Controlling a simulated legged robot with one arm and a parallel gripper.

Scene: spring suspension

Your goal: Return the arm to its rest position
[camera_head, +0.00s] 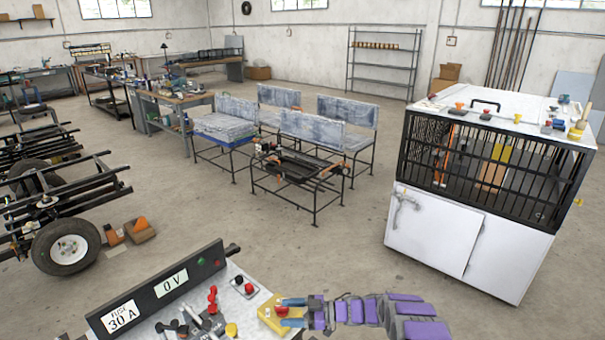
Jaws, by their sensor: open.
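My arm (385,309), with purple and grey links, reaches in from the lower right and points left. My gripper (291,312) is open, with one blue-grey finger above the other in the picture. I cannot tell whether the fingers touch the box or the button. Nothing shows held in the gripper.
The control panel (160,293) with labels "30 A" and "0 V" stands at the bottom, with levers and knobs (212,300) left of my gripper. A white cabinet with a barred cage (433,235) stands right. Bare floor (310,250) lies beyond the panel.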

